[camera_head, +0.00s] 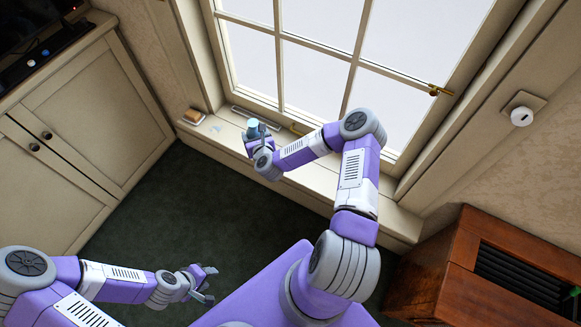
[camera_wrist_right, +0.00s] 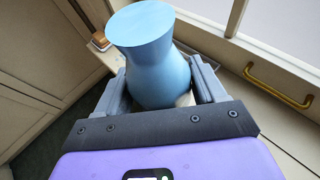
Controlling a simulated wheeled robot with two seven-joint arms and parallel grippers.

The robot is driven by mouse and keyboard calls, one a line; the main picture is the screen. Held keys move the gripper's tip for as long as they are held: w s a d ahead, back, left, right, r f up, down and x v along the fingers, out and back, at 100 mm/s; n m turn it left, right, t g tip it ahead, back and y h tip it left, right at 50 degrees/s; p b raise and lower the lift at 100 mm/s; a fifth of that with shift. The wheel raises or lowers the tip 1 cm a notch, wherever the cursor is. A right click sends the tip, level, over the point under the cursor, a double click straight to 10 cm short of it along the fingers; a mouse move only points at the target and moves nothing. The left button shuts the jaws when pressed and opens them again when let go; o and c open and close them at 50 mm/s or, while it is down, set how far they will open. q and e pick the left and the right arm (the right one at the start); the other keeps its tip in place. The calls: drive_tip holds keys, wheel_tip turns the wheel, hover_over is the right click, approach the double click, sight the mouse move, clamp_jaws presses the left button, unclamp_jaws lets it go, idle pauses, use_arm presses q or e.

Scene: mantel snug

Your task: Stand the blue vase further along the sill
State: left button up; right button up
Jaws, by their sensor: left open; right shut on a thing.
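The blue vase (camera_wrist_right: 155,60) is upright between the fingers of my right gripper (camera_wrist_right: 160,88) in the right wrist view. In the head view the vase (camera_head: 253,126) shows small at my right gripper (camera_head: 252,138), over the window sill (camera_head: 225,136). The right gripper is shut on the vase. I cannot tell whether the vase's base touches the sill. My left gripper (camera_head: 207,283) is open and empty, low over the dark floor and away from the sill.
A small brown and white object (camera_head: 193,117) stands at the sill's left end. A brass handle (camera_wrist_right: 277,87) is on the window frame right of the vase. A white cabinet (camera_head: 88,115) stands left. A wooden cabinet (camera_head: 450,255) stands right. Sill right of my arm looks clear.

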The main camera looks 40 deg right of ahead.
drive_tip(key=shift+m+h, duration=0.5)
drive_tip(key=d+f+b, duration=0.1)
drive_tip(key=f, duration=0.3)
drive_tip(key=d+f+b, duration=0.1)
drive_tip(key=d+f, duration=0.1)
drive_tip(key=f, duration=0.3)
drive_tip(key=w+d+f+b, duration=0.1)
drive_tip(key=f+b, duration=0.1)
drive_tip(key=f, duration=0.2)
drive_tip(key=shift+d+f, duration=0.25)
drive_tip(key=shift+d, duration=0.15)
drive_tip(key=shift+r, duration=0.1)
drive_tip(key=shift+f, duration=0.25)
drive_tip(key=o, duration=1.2)
drive_tip(key=shift+r, duration=0.1)
